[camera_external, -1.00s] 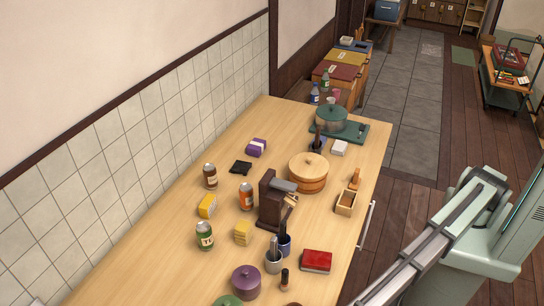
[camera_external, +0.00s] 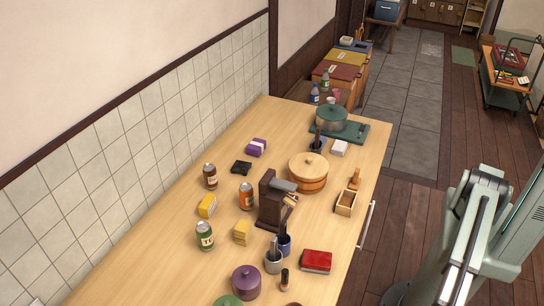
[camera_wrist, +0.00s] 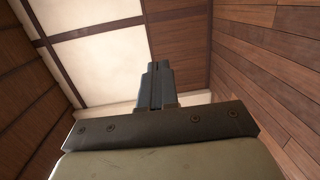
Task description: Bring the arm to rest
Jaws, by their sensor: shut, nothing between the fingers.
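My gripper (camera_wrist: 157,84) shows in the wrist view with its two dark fingers pressed together and nothing between them. Behind it are a pale panelled surface and brown wooden boards, with no table object near the fingers. In the external view my arm stands at the right edge, off the table, and my gripper is outside the picture. The light wooden table (camera_external: 165,235) carries all its objects clear of the arm.
On the table stand a round wooden tub (camera_external: 308,175), a dark brown stand (camera_external: 270,200), a green pot (camera_external: 331,118), a red box (camera_external: 316,261) and several cans. A cart (camera_external: 507,95) stands at the back right. The floor right of the table is open.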

